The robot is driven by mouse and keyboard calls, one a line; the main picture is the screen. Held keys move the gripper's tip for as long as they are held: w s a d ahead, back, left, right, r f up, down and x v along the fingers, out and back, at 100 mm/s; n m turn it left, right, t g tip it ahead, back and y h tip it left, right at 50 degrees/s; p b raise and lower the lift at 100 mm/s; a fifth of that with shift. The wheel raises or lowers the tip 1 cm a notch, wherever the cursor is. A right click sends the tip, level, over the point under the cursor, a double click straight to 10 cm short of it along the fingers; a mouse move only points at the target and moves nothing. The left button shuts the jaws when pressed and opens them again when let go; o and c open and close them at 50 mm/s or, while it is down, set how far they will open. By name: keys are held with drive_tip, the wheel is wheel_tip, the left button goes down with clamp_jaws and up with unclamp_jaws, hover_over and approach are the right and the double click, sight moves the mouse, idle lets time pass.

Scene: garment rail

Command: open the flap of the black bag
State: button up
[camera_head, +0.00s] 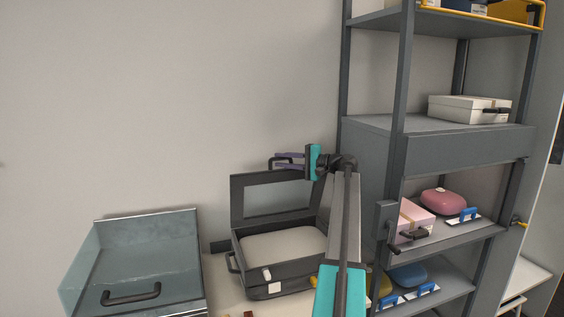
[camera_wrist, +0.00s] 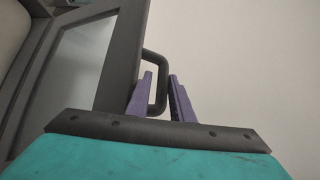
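The black bag looks like a dark box-shaped case (camera_head: 278,285) with a pale interior, standing on the surface at lower centre in the head view. Its flap, a framed lid with a grey panel (camera_head: 278,201), stands raised, roughly upright, at the case's back. It also shows in the wrist view (camera_wrist: 75,85). A dark loop handle (camera_wrist: 163,80) sits on the flap's edge. My gripper (camera_head: 276,161) is at the flap's top edge, its purple fingers pointing left in the head view. In the wrist view the fingers (camera_wrist: 160,74) are apart, one on each side of the handle, with a gap showing.
A glass-sided box (camera_head: 150,232) with a dark handle stands left of the case. A grey shelf rack (camera_head: 375,150) rises close on the right, holding a white box (camera_head: 466,109) and a pink case (camera_head: 442,201). The wall above and left is clear.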

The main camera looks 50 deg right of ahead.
drive_tip(key=b+v, duration=0.4)
drive_tip(key=v, duration=0.9)
drive_tip(key=shift+s+r, duration=0.15)
drive_tip(key=shift+s, duration=0.2)
drive_tip(key=shift+d, duration=0.1)
drive_tip(key=shift+c, duration=0.4)
